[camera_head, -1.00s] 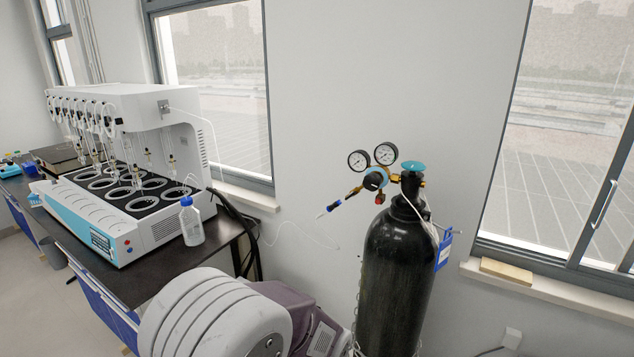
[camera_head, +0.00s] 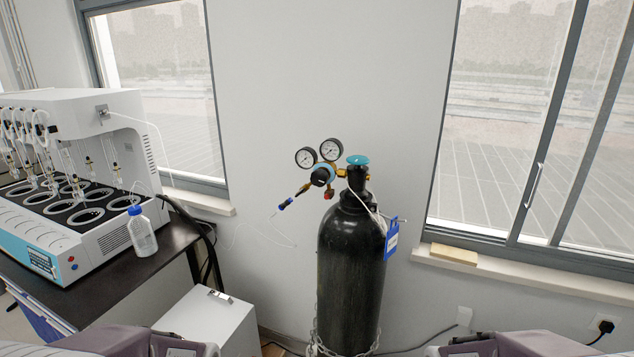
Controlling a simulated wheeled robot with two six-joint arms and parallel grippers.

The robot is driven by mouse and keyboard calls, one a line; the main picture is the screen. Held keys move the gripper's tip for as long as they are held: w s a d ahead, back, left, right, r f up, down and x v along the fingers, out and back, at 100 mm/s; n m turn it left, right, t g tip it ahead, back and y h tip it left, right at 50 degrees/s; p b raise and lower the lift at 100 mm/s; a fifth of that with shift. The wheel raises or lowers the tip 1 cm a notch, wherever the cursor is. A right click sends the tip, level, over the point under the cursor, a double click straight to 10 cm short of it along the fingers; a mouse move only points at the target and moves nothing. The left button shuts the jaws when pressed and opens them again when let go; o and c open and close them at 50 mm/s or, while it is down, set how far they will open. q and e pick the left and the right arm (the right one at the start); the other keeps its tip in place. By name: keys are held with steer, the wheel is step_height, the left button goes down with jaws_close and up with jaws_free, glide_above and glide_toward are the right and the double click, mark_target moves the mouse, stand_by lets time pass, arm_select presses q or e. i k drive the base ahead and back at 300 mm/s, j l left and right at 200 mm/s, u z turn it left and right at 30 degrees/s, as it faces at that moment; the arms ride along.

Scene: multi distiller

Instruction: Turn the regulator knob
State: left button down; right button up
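The regulator (camera_head: 323,176) sits on top of a tall black gas cylinder (camera_head: 350,260) near the wall. Its dark round knob (camera_head: 319,178) with a blue ring faces me, below two white dial gauges (camera_head: 318,154). A teal valve handwheel (camera_head: 357,160) tops the cylinder just right of the gauges. Parts of my arms show at the bottom left and bottom right edges, well below and apart from the regulator. Neither gripper is in view.
A multi-place distiller (camera_head: 70,180) stands on a dark bench (camera_head: 130,275) at left, with a blue-capped bottle (camera_head: 141,232) at its corner. A white box (camera_head: 208,325) stands on the floor left of the cylinder. A chain (camera_head: 325,345) surrounds the cylinder's lower part.

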mark_target(319, 177)
steer(key=i+j+z, duration=0.15)
steer(key=j+z, duration=0.2)
steer(key=j, duration=0.25)
steer(key=j+z, duration=0.35)
steer(key=j, duration=0.3)
steer(key=i, duration=0.05)
